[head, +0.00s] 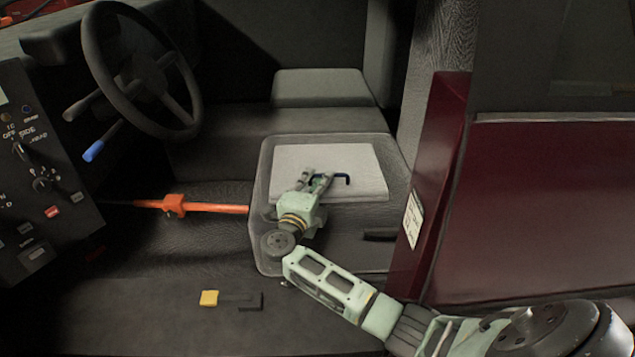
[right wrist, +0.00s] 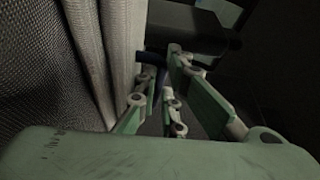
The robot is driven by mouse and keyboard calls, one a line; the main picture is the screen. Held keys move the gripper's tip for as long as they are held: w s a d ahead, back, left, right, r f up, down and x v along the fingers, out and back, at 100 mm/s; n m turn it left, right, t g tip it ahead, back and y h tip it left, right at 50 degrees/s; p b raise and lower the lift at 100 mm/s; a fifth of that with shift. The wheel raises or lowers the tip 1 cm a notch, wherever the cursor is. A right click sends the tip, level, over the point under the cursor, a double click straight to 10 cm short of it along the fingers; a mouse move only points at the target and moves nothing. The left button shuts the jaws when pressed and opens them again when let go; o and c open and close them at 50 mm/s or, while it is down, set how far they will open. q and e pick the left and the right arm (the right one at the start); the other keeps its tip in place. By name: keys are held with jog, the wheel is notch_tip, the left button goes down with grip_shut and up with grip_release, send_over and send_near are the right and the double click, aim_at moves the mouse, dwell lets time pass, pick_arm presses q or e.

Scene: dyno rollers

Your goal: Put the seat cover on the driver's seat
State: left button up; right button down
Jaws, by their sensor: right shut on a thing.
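The driver's seat (head: 335,230) is a dark cushion with a pale, glossy edge, in the middle of the head view. The seat cover (head: 355,160) looks like a pale grey, flat, folded square over its rear part, with a dark blue hooked handle (head: 346,180) on it. My right gripper (head: 322,180) is over the cover, shut on the blue handle. In the right wrist view the handle (right wrist: 153,60) stands between the fingers (right wrist: 158,85), beside the cover's pale layers (right wrist: 105,60). The cover's part under the gripper is hidden. My left gripper is not in view.
A steering wheel (head: 140,70) and a control panel (head: 40,180) stand at left. An orange bar (head: 205,206) runs to the seat's left side. A yellow and black item (head: 230,299) lies in front. A dark red door pillar (head: 435,180) bounds the seat at right.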

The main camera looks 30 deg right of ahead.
jog(key=c, duration=1.9)
grip_release()
jog(key=shift+o, duration=0.2)
jog(key=shift+s, duration=0.1)
jog(key=shift+f, duration=0.1)
